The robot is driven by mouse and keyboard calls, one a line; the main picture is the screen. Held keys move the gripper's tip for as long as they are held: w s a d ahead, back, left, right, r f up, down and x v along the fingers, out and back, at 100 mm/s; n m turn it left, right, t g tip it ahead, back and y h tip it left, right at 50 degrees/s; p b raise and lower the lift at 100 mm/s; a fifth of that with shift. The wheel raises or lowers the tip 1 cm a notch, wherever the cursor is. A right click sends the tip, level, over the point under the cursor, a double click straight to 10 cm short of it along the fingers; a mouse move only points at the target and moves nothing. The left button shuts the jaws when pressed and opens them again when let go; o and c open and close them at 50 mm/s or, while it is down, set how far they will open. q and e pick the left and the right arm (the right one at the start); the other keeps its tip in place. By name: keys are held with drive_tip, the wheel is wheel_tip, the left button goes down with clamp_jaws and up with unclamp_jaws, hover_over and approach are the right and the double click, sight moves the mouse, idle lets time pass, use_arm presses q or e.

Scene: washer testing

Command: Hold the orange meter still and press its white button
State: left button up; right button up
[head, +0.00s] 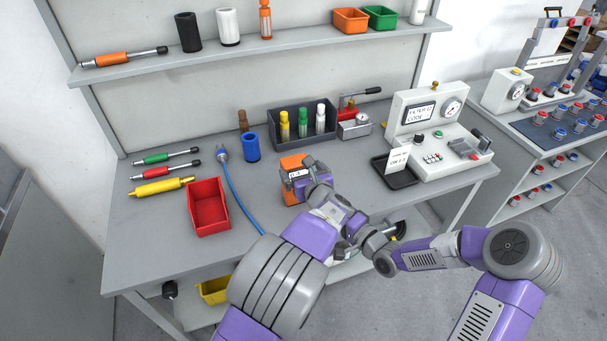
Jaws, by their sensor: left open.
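The orange meter (291,163) stands on the grey workbench, left of its middle front. A pale panel shows on its front, but I cannot make out the white button. My left gripper (308,171) is open at the right side of the meter, its fingers very close to it. I cannot tell whether they touch it, and they hide part of the meter. My right arm comes in from the right, low in front of the bench edge. Its gripper end (368,238) is close to my left wrist and partly hidden, so its jaws are unclear.
A dark tray (275,127) of bottles stands behind. A black tray (403,179) and a test station (436,140) stand to the right.

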sight(298, 167)
use_arm(q)
drive_tip(key=shift+x, duration=2.8)
drive_tip(key=shift+c, duration=0.5)
drive_tip(key=c, duration=1.2)
drive_tip(key=shift+c, duration=0.3)
use_arm(e)
clamp_jaws()
